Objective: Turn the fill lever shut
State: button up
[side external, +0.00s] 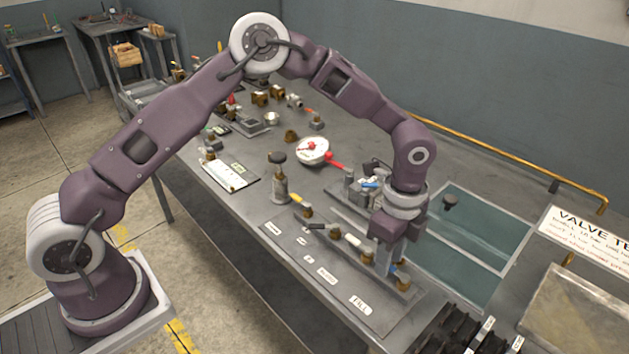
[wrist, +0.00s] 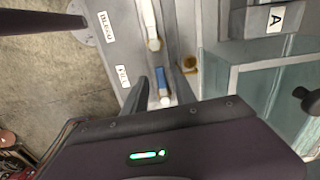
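The fill lever (wrist: 161,82) has a blue handle and sits beside the FILL label (wrist: 122,77) in the wrist view. My gripper (wrist: 160,84) is open, with one finger on each side of the blue handle. I cannot tell whether either finger touches it. In the side view my gripper (side external: 387,262) points down over the near right end of the valve row and hides most of the blue lever. The FILL label (side external: 361,305) lies in front of it there.
A white-handled lever (wrist: 149,25) is the neighbour on the same manifold. Black (side external: 317,226) and yellow (side external: 299,199) levers stand farther along. A glass-sided water tank (side external: 465,225) is close on the right. A gauge (side external: 313,150) stands behind.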

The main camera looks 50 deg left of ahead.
jog(key=n, duration=0.1)
jog(key=s+n, duration=0.1)
jog(key=n, duration=0.1)
jog(key=shift+s+d, duration=0.1)
jog(key=n, duration=0.2)
jog(key=s+n, duration=0.1)
jog(key=n, duration=0.1)
jog(key=d+n, duration=0.1)
jog(key=n, duration=0.1)
jog(key=shift+s, duration=0.3)
notch_tip(320, 180, up, 7)
jog(key=s+a+r+n+t, duration=0.3)
jog(key=s+a+r+n, duration=0.4)
jog(key=s+a+r, duration=0.5)
notch_tip(320, 180, up, 4)
jog(key=shift+s+a+r+n, duration=0.15)
jog(key=shift+s+a+n, duration=0.2)
jog(key=shift+a+n, duration=0.05)
jog(key=shift+y, duration=0.3)
